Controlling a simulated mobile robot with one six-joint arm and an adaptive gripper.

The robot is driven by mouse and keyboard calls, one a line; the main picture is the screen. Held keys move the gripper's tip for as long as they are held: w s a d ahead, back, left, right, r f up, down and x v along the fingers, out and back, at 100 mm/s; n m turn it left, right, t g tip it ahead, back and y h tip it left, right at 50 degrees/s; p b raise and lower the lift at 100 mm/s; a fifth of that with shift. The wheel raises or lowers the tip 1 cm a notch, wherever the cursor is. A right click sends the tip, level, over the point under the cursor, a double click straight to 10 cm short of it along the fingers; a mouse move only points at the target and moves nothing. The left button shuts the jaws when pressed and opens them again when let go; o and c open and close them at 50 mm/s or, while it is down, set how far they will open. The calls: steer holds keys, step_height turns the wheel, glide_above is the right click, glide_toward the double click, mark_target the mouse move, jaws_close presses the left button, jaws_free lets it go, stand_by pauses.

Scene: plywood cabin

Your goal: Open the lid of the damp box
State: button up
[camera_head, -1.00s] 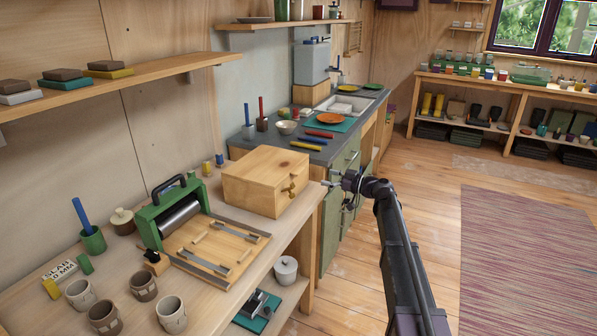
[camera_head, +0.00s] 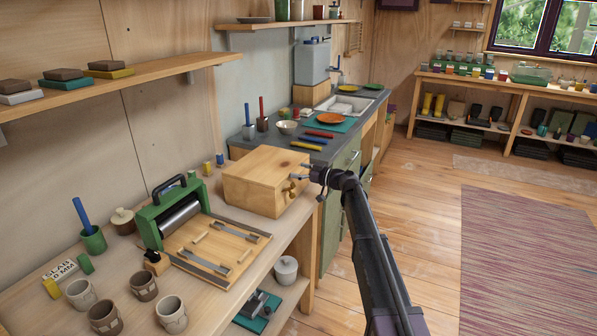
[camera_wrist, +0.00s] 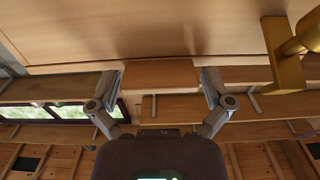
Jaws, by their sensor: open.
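The damp box (camera_head: 250,185), a pale wooden box, sits on the workbench with its lid (camera_head: 268,163) closed. A brass fitting (camera_head: 291,188) is on its right-hand face; it also shows in the wrist view (camera_wrist: 287,55). My gripper (camera_head: 302,172) is open at that face, close to the brass fitting. In the wrist view my gripper's fingers (camera_wrist: 158,82) stand apart on either side of a small wooden tab (camera_wrist: 160,75) projecting from the box. I cannot tell whether either finger touches the tab.
A green slab roller (camera_head: 180,212) with a wooden board stands in front of the box on the bench. Several cups (camera_head: 104,316) are at the front left. A grey sink counter (camera_head: 290,140) lies behind the box.

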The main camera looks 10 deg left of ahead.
steer(key=c, duration=1.1)
steer(key=shift+o, duration=0.2)
steer(key=shift+a+r, duration=0.1)
steer(key=shift+a, duration=0.05)
